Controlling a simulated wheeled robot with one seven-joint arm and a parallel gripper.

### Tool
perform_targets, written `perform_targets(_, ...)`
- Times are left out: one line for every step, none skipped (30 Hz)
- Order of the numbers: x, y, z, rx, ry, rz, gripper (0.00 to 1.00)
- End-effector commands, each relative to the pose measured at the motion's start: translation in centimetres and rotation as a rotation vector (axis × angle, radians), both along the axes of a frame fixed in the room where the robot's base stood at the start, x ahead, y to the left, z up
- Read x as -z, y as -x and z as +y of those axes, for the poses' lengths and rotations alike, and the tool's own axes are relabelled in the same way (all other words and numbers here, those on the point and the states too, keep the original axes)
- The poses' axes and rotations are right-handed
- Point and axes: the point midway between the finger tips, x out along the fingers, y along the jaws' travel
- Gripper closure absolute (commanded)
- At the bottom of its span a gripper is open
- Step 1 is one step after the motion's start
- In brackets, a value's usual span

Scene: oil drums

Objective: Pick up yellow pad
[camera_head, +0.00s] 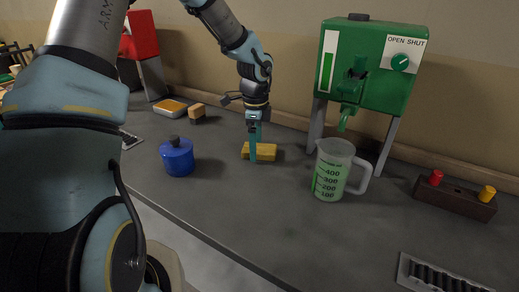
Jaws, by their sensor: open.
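The yellow pad (265,152) is a small yellow block lying flat on the dark grey counter, near the middle of the view. My gripper (253,157) reaches down from above and points at the counter. Its teal finger stands in front of the pad and covers part of its left half. The other finger is hidden behind it. The jaws are open. I cannot tell whether the fingers touch the pad.
A blue container (178,157) stands left of the pad. A measuring jug (331,170) with green markings stands to its right, below a green dispenser (368,65) on legs. A brown block (197,112) and a yellow-topped tray (170,107) lie behind left.

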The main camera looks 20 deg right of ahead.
Motion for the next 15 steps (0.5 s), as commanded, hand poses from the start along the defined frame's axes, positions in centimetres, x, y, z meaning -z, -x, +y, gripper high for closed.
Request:
perform_targets(0.33,0.07,-0.03,0.0,0.0,0.001,0.0)
perform_targets(0.45,0.07,-0.03,0.001,0.0,0.001,0.0)
perform_targets(0.53,0.06,-0.02,0.001,0.0,0.001,0.0)
perform_targets(0.55,0.05,-0.02,0.001,0.0,0.0,0.0)
perform_targets(0.55,0.04,-0.03,0.001,0.0,0.0,0.0)
perform_targets(0.55,0.03,-0.02,0.0,0.0,0.0,0.0)
perform_targets(0.55,0.03,-0.02,0.0,0.0,0.0,0.0)
perform_targets(0.54,0.03,-0.02,0.0,0.0,0.0,0.0)
perform_targets(0.54,0.03,-0.01,0.0,0.0,0.0,0.02)
perform_targets(0.54,0.03,-0.01,0.0,0.0,0.0,0.06)
perform_targets(0.53,0.03,-0.01,0.0,0.0,0.0,0.09)
perform_targets(0.53,0.03,-0.01,0.0,0.0,0.0,0.14)
perform_targets(0.52,0.03,-0.01,0.0,0.0,0.0,0.17)
perform_targets(0.52,0.03,-0.01,0.0,0.0,0.0,0.2)
perform_targets(0.52,0.02,0.0,0.0,0.0,0.0,0.25)
